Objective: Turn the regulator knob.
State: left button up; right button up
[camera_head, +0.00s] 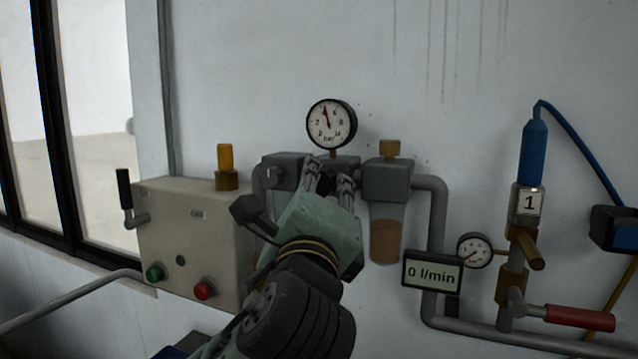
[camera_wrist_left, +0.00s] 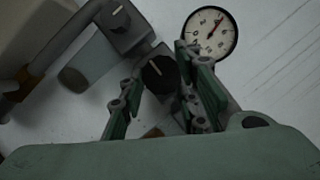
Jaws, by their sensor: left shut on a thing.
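The regulator knob (camera_wrist_left: 157,72) is a dark round knob with a pale pointer line. It shows between the fingers in the left wrist view, and in the head view my gripper mostly hides it. My left gripper (camera_head: 332,179) reaches up to the regulator from below and is shut on the knob, one finger on either side. The round pressure gauge (camera_head: 331,124) stands right above the regulator, its needle pointing up and slightly left. It also shows in the left wrist view (camera_wrist_left: 210,34). My right gripper is not in view.
A beige control box (camera_head: 190,240) with green and red buttons is to the left. A filter bowl (camera_head: 386,236) hangs right of the regulator. A flow display (camera_head: 432,273) reads 0 l/min. A red-handled valve (camera_head: 580,318) and a blue hose (camera_head: 588,143) are at the right.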

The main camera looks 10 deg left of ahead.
pick_arm(q)
jog(key=n+p, duration=0.1)
jog(key=n, duration=0.1)
jog(key=n+g+p, duration=0.1)
jog(key=n, duration=0.1)
jog(key=shift+d+g+y, duration=0.1)
jog(key=shift+g+y, duration=0.2)
jog(key=shift+y, duration=0.1)
jog(key=n+g+p, duration=0.1)
jog(key=n+p, duration=0.2)
jog(key=shift+d+r+n, duration=0.1)
jog(key=shift+n, duration=0.2)
jog(key=n+g+h+p, duration=0.1)
jog(key=n+g+p, duration=0.1)
jog(key=n+p, duration=0.2)
jog(key=shift+r+p, duration=0.15)
jog(key=shift+p, duration=0.25)
jog(key=shift+n+g+h+p, duration=0.5)
jog(key=shift+n+h+p, duration=0.2)
jog(key=shift+n+p, duration=0.65)
jog(key=o, duration=1)
jog(key=shift+s+d, duration=0.1)
jog(key=shift+r, duration=0.15)
notch_tip(320, 180, up, 10)
jog(key=shift+f, duration=0.1)
